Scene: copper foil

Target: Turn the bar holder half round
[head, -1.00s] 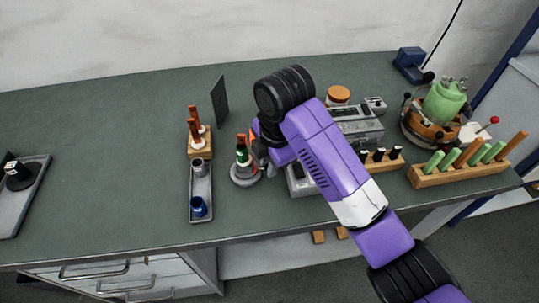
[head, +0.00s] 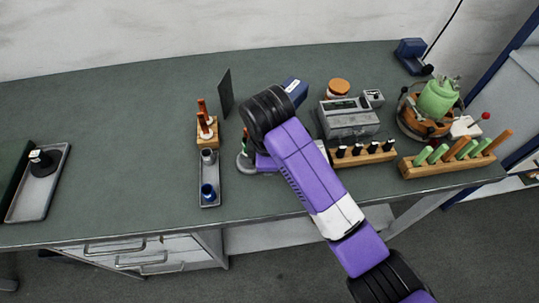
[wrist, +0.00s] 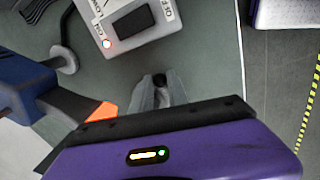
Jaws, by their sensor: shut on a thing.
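Two wooden racks may be the bar holder; I cannot tell which. One wooden rack (head: 362,157) with several black-topped pieces stands right of my arm. The other wooden rack (head: 452,164), with green and orange bars, stands farther right near the table's edge. In the wrist view my gripper (wrist: 166,88) is shut on a small dark thing (wrist: 159,79), mostly hidden between the fingers; I cannot tell what it belongs to.
In the wrist view a grey switch box (wrist: 135,22) lies beyond the fingers, and a blue tool (wrist: 30,85) is at the left. A narrow tray (head: 209,180) with cups stands left of my arm. The table is clear between it and the far-left tray (head: 40,195).

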